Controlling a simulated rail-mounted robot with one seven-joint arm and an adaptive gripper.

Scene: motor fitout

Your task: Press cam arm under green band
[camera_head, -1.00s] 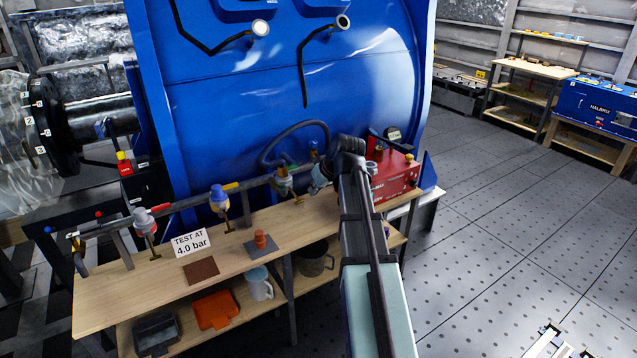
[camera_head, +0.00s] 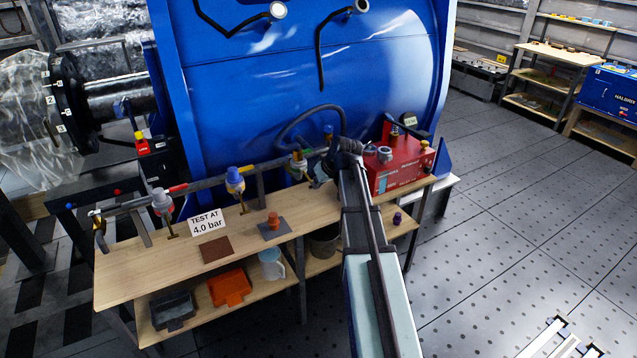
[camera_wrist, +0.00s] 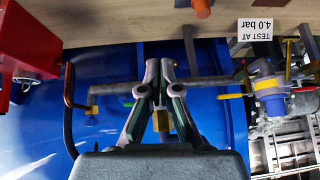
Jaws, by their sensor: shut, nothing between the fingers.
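A grey pipe (camera_head: 205,184) with several coupling fittings and coloured bands runs along the back of the bench. The fitting with the green band (camera_head: 299,163) is at the pipe's right part, just left of my gripper (camera_head: 321,172). In the wrist view my gripper (camera_wrist: 159,78) is shut and empty, in front of the pipe (camera_wrist: 205,82). A brass-coloured piece (camera_wrist: 162,122), perhaps the cam arm, shows between the finger links. The fingers hide most of that fitting, and I cannot tell whether they touch it. The blue-capped fitting (camera_head: 235,180) stands further left.
The wooden bench (camera_head: 135,262) holds a "TEST AT 4.0 bar" sign (camera_head: 208,223) and an orange part (camera_head: 273,221). A red pump box (camera_head: 403,165) stands right of my gripper. The blue tank (camera_head: 300,75) is behind. A curved dark hose (camera_wrist: 69,105) is beside the fingers.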

